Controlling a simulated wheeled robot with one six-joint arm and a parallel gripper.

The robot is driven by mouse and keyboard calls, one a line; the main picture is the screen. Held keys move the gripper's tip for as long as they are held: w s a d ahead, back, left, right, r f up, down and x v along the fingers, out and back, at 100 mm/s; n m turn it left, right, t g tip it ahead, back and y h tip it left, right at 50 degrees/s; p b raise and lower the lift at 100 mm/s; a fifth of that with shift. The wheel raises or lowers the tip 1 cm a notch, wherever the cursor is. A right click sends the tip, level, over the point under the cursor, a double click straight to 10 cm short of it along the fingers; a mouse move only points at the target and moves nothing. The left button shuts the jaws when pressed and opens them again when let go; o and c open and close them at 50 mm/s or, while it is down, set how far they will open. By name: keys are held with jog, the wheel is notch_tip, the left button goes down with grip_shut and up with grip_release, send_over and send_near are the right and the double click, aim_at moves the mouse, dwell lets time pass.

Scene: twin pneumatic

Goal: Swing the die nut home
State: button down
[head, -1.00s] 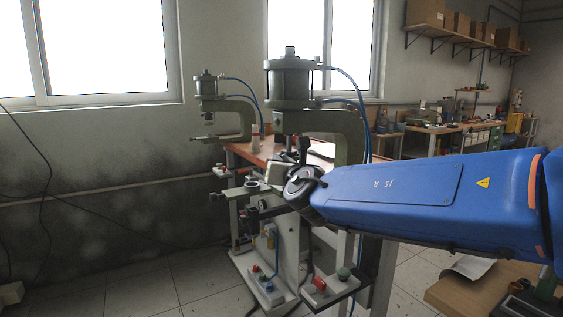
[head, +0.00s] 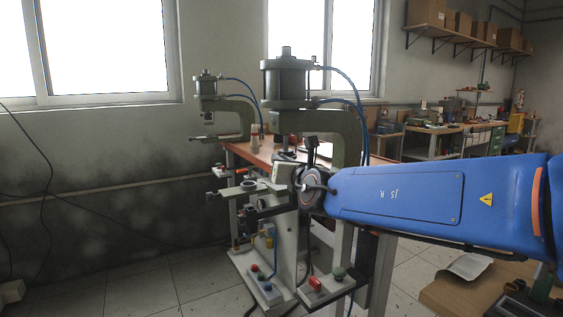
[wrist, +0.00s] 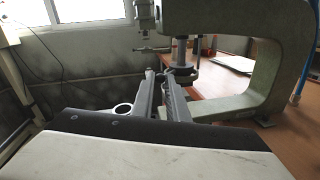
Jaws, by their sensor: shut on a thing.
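A green C-frame press (head: 351,135) with a large top cylinder (head: 287,84) stands in front of me. In the wrist view its frame (wrist: 262,95) curves around on the right. A metal ram or column (wrist: 183,54) comes down ahead of my fingers, with a dark collar, apparently the die nut (wrist: 186,74), around its lower part. My gripper (wrist: 162,74) reaches to this collar, its two dark fingers close together. It appears shut on the nut's handle, which the fingers mostly hide. In the head view my gripper (head: 284,153) is small and dark under the press head.
A second, smaller press (head: 240,118) stands at the back left on the wooden bench (head: 250,152). Blue air hoses (head: 364,115) hang right of the main press. Open floor lies left.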

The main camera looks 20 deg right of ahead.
jog(key=shift+d+r, duration=0.1)
jog(key=shift+r, duration=0.05)
jog(key=c, duration=1.7)
grip_release()
jog(key=shift+c, duration=0.2)
jog(key=s+d, duration=0.1)
jog(key=s, duration=1.6)
jog(key=shift+s, duration=0.15)
